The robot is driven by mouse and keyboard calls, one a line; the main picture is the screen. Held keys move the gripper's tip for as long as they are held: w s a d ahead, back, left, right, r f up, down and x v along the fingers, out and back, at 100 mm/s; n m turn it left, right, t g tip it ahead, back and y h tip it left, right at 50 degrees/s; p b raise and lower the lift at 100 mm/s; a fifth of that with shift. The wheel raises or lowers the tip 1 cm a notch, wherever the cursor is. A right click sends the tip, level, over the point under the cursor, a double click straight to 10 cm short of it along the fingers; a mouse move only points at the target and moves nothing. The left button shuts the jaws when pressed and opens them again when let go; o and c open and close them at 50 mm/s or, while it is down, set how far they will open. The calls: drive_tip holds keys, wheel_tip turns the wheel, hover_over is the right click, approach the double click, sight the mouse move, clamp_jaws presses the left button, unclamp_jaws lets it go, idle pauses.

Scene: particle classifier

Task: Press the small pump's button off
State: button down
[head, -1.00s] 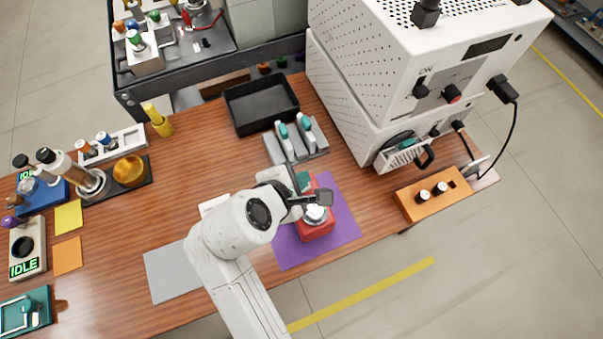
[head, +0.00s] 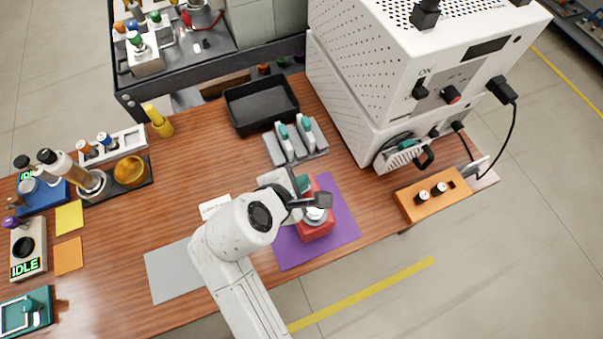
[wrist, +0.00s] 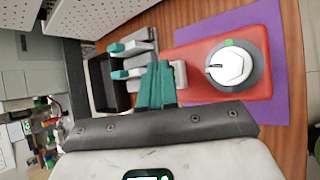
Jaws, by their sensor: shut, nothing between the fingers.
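The small pump appears to be the red box (head: 317,233) on a purple mat (head: 342,205) near the table's front edge. It has a round white knob (head: 315,213) with a green mark on its ring, clear in the wrist view (wrist: 230,66). A small white part (wrist: 179,74) shows at the box's left end in the wrist view. My gripper (wrist: 158,66) has its teal fingers together, empty, beside that white part. I cannot tell whether they touch it. In the head view my gripper (head: 303,181) is over the far end of the box and partly hides it.
A grey rack with teal-and-white pieces (head: 296,141) and a black tray (head: 261,104) stand behind. A large white machine (head: 400,90) is at the right, with an orange block (head: 432,194) in front. A grey mat (head: 172,272) lies left of my arm.

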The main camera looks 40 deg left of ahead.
drive_tip(key=shift+f, duration=0.85)
idle(0.6)
drive_tip(key=shift+r, duration=0.1)
drive_tip(key=shift+r+p, duration=1.25)
wheel_tip(320, 180, up, 5)
drive_tip(key=p, duration=0.5)
idle(0.7)
